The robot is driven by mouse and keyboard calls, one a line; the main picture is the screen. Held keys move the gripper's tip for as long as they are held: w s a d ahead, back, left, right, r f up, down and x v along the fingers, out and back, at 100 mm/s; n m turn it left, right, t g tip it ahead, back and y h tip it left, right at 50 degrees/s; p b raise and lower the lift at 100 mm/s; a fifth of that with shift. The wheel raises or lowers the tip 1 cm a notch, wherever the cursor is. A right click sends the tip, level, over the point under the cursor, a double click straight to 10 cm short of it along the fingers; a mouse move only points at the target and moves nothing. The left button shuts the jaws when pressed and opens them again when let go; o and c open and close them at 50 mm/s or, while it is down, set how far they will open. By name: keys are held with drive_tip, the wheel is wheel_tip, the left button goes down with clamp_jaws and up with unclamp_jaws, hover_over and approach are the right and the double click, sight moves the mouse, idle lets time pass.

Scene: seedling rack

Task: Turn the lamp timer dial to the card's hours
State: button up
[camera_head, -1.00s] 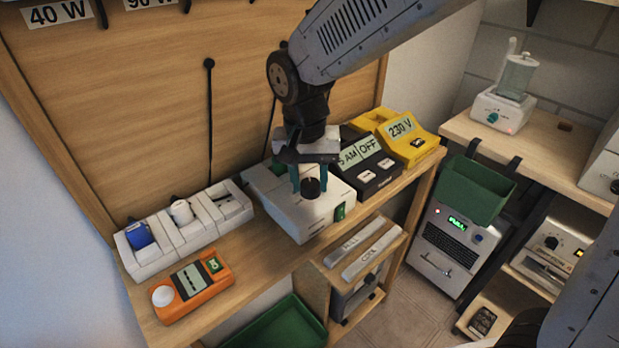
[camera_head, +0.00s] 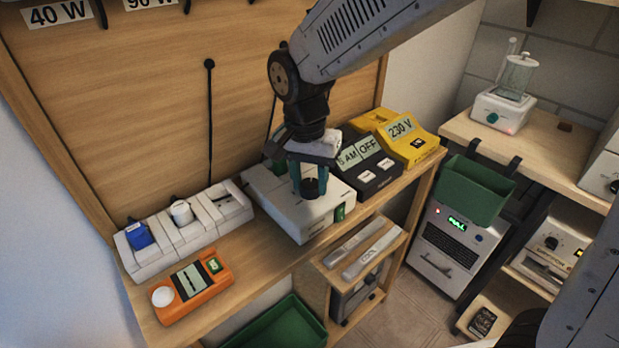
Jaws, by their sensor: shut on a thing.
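My gripper (camera_head: 309,186) points down over a white box (camera_head: 281,205) on the wooden bench, with its teal fingers shut on a small black round knob (camera_head: 310,188) on the box's top. The fingers and wrist cover part of the knob and box, and no marks on the knob can be read. A green piece (camera_head: 340,213) shows on the box's right end. A black unit (camera_head: 366,177) to the right shows "5 AM" and "OFF"; its left side is partly hidden by my wrist. I cannot make out a card with hours.
A yellow unit (camera_head: 410,139) reading "230 V" stands behind the black one. A white socket strip (camera_head: 183,232) with a blue plug and an orange meter (camera_head: 191,288) sit at left. A small wooden stand (camera_head: 362,256) and a green tray (camera_head: 281,325) are below the bench front.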

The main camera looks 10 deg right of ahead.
sight(307, 183)
drive_tip(key=o, duration=1)
drive_tip(key=r, duration=0.8)
drive_tip(key=shift+w+a, duration=0.1)
drive_tip(key=shift+a, duration=0.1)
